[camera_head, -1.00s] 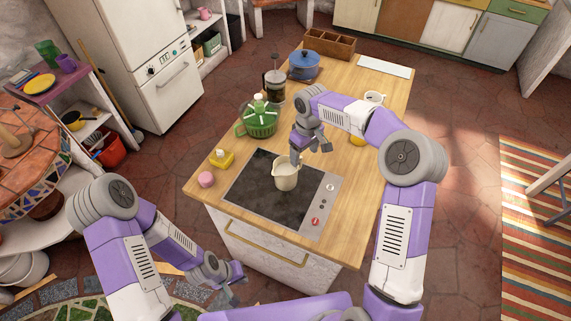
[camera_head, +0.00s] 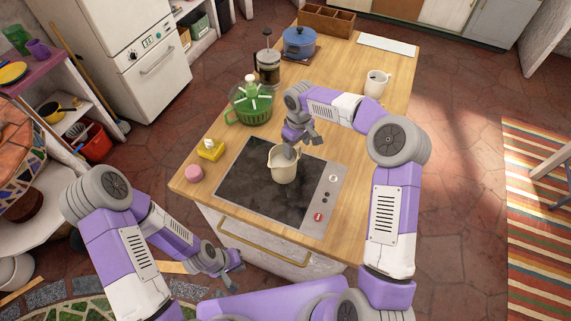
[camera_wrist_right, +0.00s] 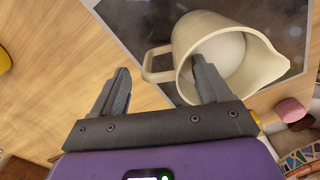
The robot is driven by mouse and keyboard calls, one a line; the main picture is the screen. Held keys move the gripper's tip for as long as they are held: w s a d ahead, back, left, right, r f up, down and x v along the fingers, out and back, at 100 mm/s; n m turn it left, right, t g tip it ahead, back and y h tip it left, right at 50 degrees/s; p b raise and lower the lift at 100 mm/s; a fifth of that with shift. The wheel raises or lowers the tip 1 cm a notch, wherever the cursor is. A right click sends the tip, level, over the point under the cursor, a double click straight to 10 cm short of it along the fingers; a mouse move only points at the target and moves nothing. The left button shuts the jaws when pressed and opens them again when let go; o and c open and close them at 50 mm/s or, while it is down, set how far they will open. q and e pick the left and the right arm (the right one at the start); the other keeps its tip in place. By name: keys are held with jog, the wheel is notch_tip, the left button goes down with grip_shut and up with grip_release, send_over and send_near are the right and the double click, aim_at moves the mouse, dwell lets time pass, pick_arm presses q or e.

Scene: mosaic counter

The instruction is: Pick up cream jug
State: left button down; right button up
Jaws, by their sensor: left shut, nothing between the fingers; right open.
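The cream jug (camera_head: 284,170) stands upright on the black cooktop (camera_head: 245,180). In the right wrist view the jug (camera_wrist_right: 262,82) shows its open mouth, with its spout to the right and handle to the left. My right gripper (camera_head: 302,142) is at the jug's rim, fingers apart. In the wrist view one finger of the right gripper (camera_wrist_right: 160,85) overlaps the jug's mouth and the other is outside, with the handle showing between them. I cannot tell whether they touch the jug. My left gripper (camera_head: 232,274) is shut and empty, low in front of the counter.
A green pot-like vessel (camera_head: 250,106), a French press (camera_head: 268,68), a blue pot (camera_head: 299,42) and a cream mug (camera_head: 376,84) stand on the wooden counter (camera_head: 390,117). A yellow item (camera_head: 210,150) and a pink item (camera_head: 194,173) are left of the cooktop.

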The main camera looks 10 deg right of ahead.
aim_at(288, 162)
notch_tip(288, 162, down, 2)
jog(key=shift+f, duration=0.2)
jog(key=shift+r, duration=0.1)
grip_shut()
